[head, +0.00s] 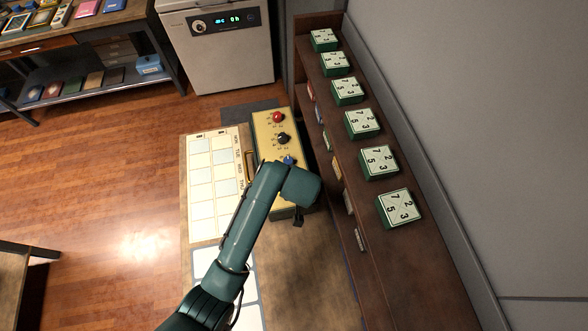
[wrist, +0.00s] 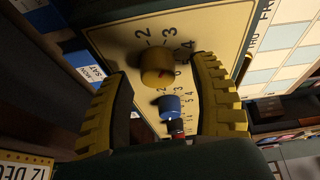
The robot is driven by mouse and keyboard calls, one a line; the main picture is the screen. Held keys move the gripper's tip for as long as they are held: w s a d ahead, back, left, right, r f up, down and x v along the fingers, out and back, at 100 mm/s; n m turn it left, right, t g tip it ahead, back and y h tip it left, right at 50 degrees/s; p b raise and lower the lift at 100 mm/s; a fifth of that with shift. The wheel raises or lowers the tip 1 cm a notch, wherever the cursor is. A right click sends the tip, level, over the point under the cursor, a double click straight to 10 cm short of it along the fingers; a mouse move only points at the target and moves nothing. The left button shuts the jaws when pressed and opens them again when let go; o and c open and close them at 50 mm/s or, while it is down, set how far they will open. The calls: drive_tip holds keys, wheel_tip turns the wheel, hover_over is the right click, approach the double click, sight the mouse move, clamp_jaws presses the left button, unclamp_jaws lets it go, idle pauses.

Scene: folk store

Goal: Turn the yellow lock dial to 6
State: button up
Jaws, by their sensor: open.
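The yellow lock dial (wrist: 156,68) is a round knob on a cream panel in the wrist view, with printed numbers around it; 2, 3 and 4 are readable. I cannot tell which number it points to. My gripper (wrist: 162,75) is open, its ridged yellow fingers on either side of the dial with gaps visible. The lock box (head: 263,132) stands on the bench in the head view; my arm hides the yellow dial there. A blue dial (wrist: 170,106) lies beyond the yellow one.
In the head view the red dial (head: 278,117), black dial (head: 284,138) and part of the blue dial (head: 289,161) show. A brown shelf (head: 372,235) with several green number blocks runs along the right. A calendar board (head: 201,187) lies left of the box.

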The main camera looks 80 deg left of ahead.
drive_tip(key=shift+a+f, duration=0.15)
drive_tip(key=shift+f, duration=0.2)
clamp_jaws()
